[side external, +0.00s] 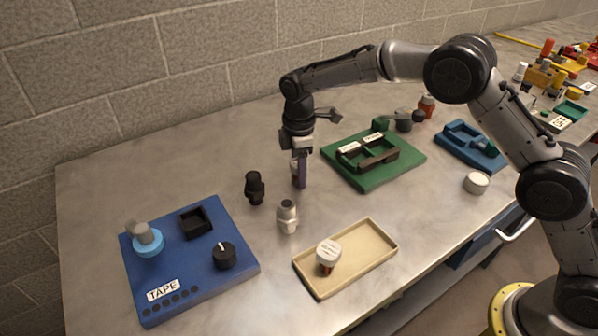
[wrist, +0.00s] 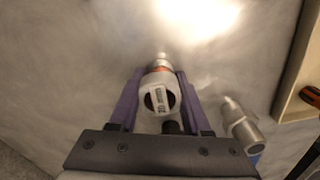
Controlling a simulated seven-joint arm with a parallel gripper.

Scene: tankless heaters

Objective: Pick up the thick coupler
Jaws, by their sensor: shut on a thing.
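My gripper (side external: 299,180) has its purple fingers pointing down over the bench, left of the green board. In the wrist view my gripper (wrist: 158,98) is shut on a pale, round coupler (wrist: 160,88) with a white label and an orange band. The label is too small to read surely, so I cannot tell if it is the thick one. In the side view the fingers mostly hide the coupler. I cannot tell if it touches the bench. A black fitting (side external: 255,187) stands to the left. A silver-white fitting (side external: 288,216) stands in front and shows in the wrist view (wrist: 240,124).
A blue TAPE board (side external: 190,265) lies front left. A beige tray (side external: 375,255) holds a white-capped, red-brown jar (side external: 327,257). A green board (side external: 405,170) with a dark handled piece lies right of my gripper. A white round cap (side external: 476,183) and a blue holder (side external: 484,157) lie farther right.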

